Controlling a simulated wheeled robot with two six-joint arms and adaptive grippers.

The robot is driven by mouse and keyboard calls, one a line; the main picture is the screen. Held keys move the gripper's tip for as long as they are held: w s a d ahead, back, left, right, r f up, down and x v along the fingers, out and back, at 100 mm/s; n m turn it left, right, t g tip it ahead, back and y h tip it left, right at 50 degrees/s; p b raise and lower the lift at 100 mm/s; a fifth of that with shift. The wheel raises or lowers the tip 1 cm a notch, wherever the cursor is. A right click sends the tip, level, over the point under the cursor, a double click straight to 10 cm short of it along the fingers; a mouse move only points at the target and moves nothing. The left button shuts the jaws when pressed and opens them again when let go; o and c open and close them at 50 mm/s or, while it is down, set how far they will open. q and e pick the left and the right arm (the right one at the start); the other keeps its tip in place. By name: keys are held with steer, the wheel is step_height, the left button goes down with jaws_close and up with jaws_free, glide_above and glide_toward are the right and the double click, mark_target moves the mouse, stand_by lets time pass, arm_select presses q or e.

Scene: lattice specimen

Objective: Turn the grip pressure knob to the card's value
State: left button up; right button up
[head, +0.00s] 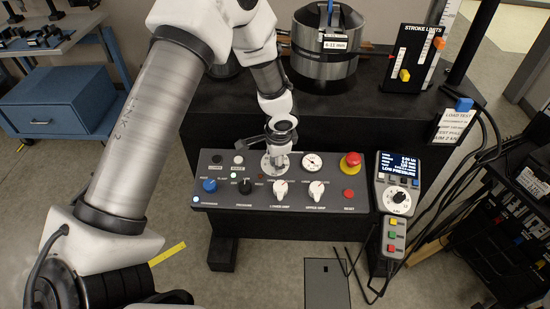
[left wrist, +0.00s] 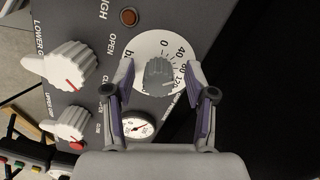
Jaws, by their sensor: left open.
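The grip pressure knob is a grey knob (left wrist: 158,76) on a round white dial marked with 0, 40, 80 and "bar". In the head view its dial (head: 267,164) shows at the top middle of the control panel (head: 225,165), partly hidden by my gripper. My left gripper (head: 277,146) is above it, pointing down. In the left wrist view its open fingers (left wrist: 158,84) stand on either side of the knob, with gaps visible. The knob's exact setting is unclear. A white card (head: 452,125) headed "LOAD TEST" is at the right; its smaller lines are unreadable. My right gripper is not in view.
A pressure gauge (head: 313,162) and red emergency button (head: 350,162) sit right of the knob. Two white knobs, lower grip (head: 280,189) and upper grip (head: 316,190), are below. A metal cylinder (head: 325,65) stands behind the panel.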

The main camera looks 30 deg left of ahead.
arm_select(q)
steer(key=shift+s+r, duration=0.15)
steer(key=shift+c, duration=0.7)
jaws_close()
steer(key=shift+m, duration=0.5)
steer(key=m+b, duration=0.1)
steer(key=m, duration=0.1)
steer(key=shift+m, duration=0.3)
steer(key=m+b, duration=0.1)
steer(key=m, duration=0.3)
steer(key=shift+m+t, duration=0.3)
steer(key=m, duration=0.3)
steer(key=shift+m+b, duration=0.3)
steer(key=shift+m+t, duration=0.3)
steer(key=shift+m, duration=1.7)
